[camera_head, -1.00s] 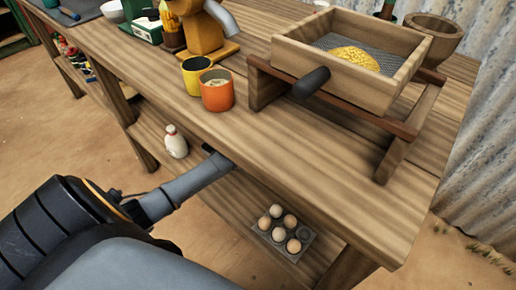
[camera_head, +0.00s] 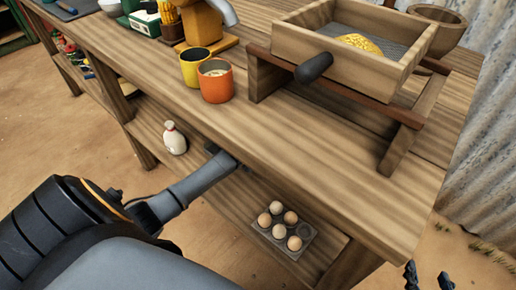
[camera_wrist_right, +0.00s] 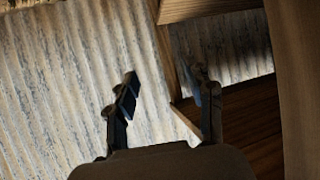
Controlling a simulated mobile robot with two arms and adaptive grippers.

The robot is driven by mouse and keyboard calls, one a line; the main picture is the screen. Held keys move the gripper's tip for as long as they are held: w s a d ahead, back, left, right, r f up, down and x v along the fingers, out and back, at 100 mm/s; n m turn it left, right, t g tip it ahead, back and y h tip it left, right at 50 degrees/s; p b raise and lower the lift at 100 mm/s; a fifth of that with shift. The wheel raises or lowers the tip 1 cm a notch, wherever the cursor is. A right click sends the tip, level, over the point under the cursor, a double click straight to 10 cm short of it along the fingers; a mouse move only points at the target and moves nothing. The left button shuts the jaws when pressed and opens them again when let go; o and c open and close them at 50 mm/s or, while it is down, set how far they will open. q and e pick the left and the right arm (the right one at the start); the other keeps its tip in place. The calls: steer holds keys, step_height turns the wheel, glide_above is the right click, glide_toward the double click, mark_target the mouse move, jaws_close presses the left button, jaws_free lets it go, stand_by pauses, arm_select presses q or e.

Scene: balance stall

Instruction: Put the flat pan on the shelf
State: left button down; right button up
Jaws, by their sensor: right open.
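I cannot make out a flat pan in either view. The lower shelf (camera_head: 232,190) runs under the wooden tabletop. My left arm comes in from the left, and its end passes under the tabletop's front edge above this shelf, so the left gripper is hidden. My right gripper (camera_head: 428,278) shows only as two dark fingertips at the bottom right, beside the table's right end. In the right wrist view the right gripper (camera_wrist_right: 165,80) has its fingers apart with nothing between them, facing corrugated metal and wooden parts.
A white bottle (camera_head: 174,138) and a tray of eggs (camera_head: 309,236) stand on the lower shelf. Above are an orange cup (camera_head: 216,86), a yellow cup (camera_head: 191,70), a wooden sieve box (camera_head: 350,65) on a frame and a bowl (camera_head: 447,35). A corrugated wall (camera_head: 490,140) stands behind.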

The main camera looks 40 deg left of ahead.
arm_select(q)
steer(key=shift+f, duration=0.1)
steer(key=c, duration=1.2)
jaws_free()
